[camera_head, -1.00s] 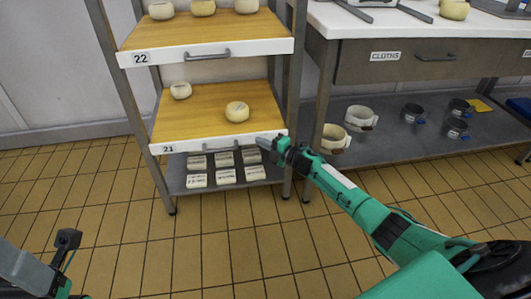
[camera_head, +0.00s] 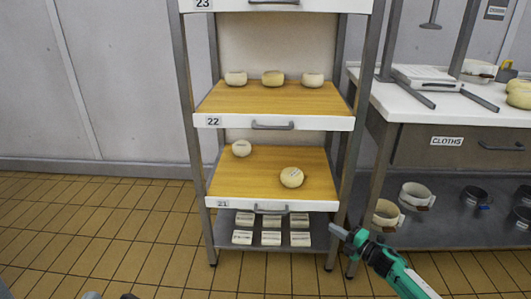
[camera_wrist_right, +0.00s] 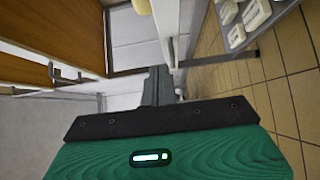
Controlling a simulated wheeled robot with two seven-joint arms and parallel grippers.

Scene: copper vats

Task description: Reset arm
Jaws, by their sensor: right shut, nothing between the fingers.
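My right gripper (camera_head: 342,233) is at the lower right of the head view, on my green right arm. It is shut and empty, in front of the right front leg of the shelf rack, near the end of the shelf labelled 21 (camera_head: 232,203). In the right wrist view the shut fingers (camera_wrist_right: 158,86) point towards a rack leg, with wooden shelves on the left side. I cannot tell whether they touch the rack. My left gripper does not show clearly; only small dark parts lie at the bottom left edge of the head view.
Shelf 21 holds two pale cheeses, one of them front right (camera_head: 292,177). Shelf 22 (camera_head: 285,123) holds three. Several white blocks (camera_head: 271,238) lie on the bottom shelf. A table with a CLOTHS drawer (camera_head: 455,142) stands right. The tiled floor at left is clear.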

